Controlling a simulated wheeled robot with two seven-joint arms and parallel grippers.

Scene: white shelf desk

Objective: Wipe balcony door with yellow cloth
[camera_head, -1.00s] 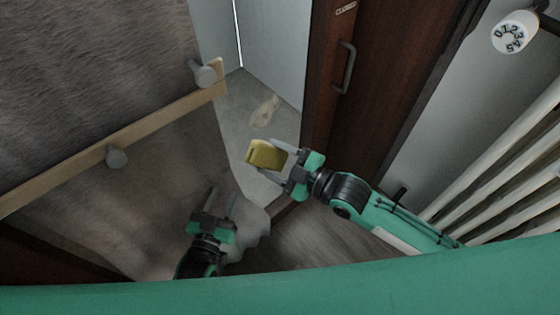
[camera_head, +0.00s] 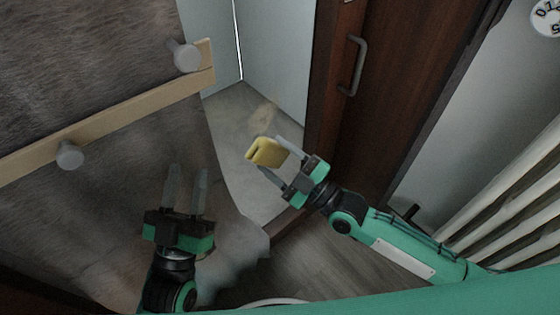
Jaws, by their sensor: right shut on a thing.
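The yellow cloth (camera_head: 266,152) is a small folded pad between the fingertips of my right gripper (camera_head: 277,158), which is shut on it. It is held in the air in front of the doorway, left of the door frame. My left gripper (camera_head: 187,172) is empty, with its two fingers apart and pointing up the picture, in front of the grey-brown textured surface. The dark brown wooden door (camera_head: 388,95) with a metal handle (camera_head: 354,66) stands to the right of the cloth. The cloth is apart from this door.
A light wooden rail (camera_head: 120,124) with grey knobs (camera_head: 69,154) crosses the upper left. White radiator bars (camera_head: 510,180) stand at the right, with a dial (camera_head: 547,16) above. Pale floor (camera_head: 240,120) shows through the opening behind the cloth.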

